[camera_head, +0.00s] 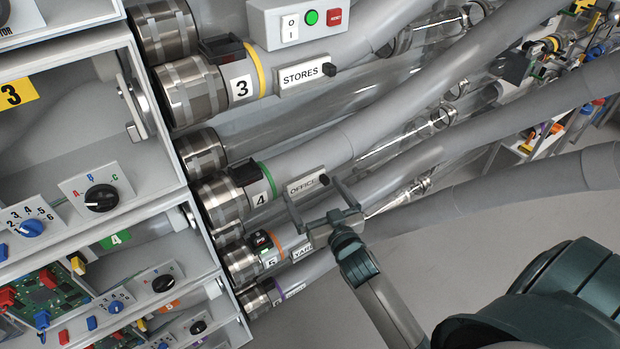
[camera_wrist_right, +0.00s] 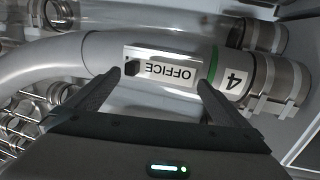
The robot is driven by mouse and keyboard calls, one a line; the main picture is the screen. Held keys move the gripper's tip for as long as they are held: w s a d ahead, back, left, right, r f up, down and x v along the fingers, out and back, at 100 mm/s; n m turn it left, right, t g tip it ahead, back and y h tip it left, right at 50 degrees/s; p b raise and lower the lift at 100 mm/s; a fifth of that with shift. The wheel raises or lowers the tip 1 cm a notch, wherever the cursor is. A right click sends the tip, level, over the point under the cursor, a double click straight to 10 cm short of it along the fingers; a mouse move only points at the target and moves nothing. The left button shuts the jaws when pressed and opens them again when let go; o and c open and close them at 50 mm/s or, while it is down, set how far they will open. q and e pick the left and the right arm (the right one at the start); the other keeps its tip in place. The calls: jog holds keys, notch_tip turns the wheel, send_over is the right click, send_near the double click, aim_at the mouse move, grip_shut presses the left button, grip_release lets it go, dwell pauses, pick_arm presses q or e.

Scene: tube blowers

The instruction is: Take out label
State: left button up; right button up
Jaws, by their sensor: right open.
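The OFFICE label (camera_head: 305,186) is a light plate with dark letters and a small black knob. It sits on the grey tube marked 4, beside a green ring. In the right wrist view the OFFICE label (camera_wrist_right: 165,72) appears upside down, with its black knob (camera_wrist_right: 132,68) at its left end. My right gripper (camera_head: 318,202) is open, its fingertips at about the label's two ends; it also shows in the right wrist view (camera_wrist_right: 165,82). I cannot tell whether the fingers touch it. The STORES label (camera_head: 302,75) and the partly hidden YARD label (camera_head: 302,253) sit on neighbouring tubes. My left gripper is not in view.
Grey tubes run diagonally to the upper right, with clear tubes (camera_head: 410,134) between them. A control box (camera_head: 297,22) with switch and buttons stands above. Shelving with knobs and circuit boards (camera_head: 45,288) is at left. Grey floor lies below the tubes.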

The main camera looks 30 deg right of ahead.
jog(key=shift+w, duration=0.55)
jog(key=c, duration=1)
jog(key=shift+c, duration=0.2)
jog(key=shift+d+r, duration=0.1)
jog(key=shift+r, duration=0.05)
